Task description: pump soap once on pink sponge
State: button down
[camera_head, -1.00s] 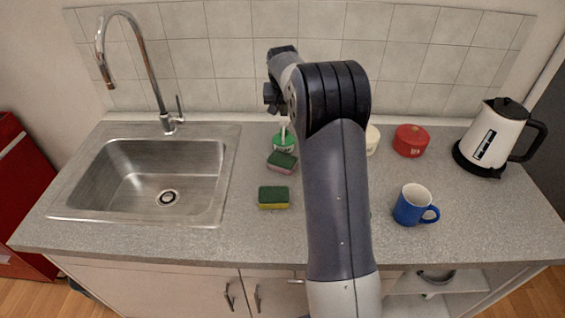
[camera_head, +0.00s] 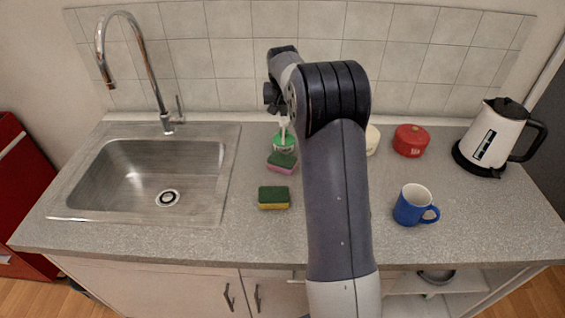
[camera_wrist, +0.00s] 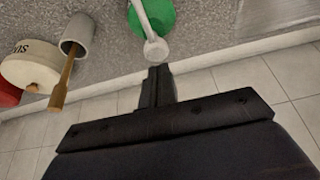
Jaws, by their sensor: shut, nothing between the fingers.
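A green soap dispenser (camera_head: 284,143) with a white pump stands near the back wall. In the wrist view its green body (camera_wrist: 154,14) and white pump head (camera_wrist: 155,50) show. My gripper (camera_wrist: 158,72) is shut and empty, with its tips right at the pump head; I cannot tell if they touch. The pink sponge (camera_head: 281,168) with a dark green top lies just in front of the dispenser. A yellow sponge (camera_head: 273,204) with a green top lies nearer the front. My arm hides part of the counter in the head view.
A sink (camera_head: 150,185) with a tall faucet (camera_head: 150,70) is at left. A red canister (camera_head: 410,140), a blue mug (camera_head: 414,205) and a kettle (camera_head: 494,138) stand at right. The wrist view shows a grey cup (camera_wrist: 77,35) holding a wooden utensil and a cream canister (camera_wrist: 30,65).

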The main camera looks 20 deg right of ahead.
aim_at(284, 120)
jog(key=shift+f, duration=0.1)
jog(key=shift+f+b, duration=0.95)
jog(key=shift+f, duration=0.5)
jog(key=shift+s, duration=0.1)
jog(key=shift+r, duration=0.15)
jog(key=shift+r+p, duration=1.1)
jog(key=shift+r, duration=0.15)
jog(key=shift+r, duration=0.1)
notch_tip(284, 120, up, 6)
jog(key=p, duration=0.5)
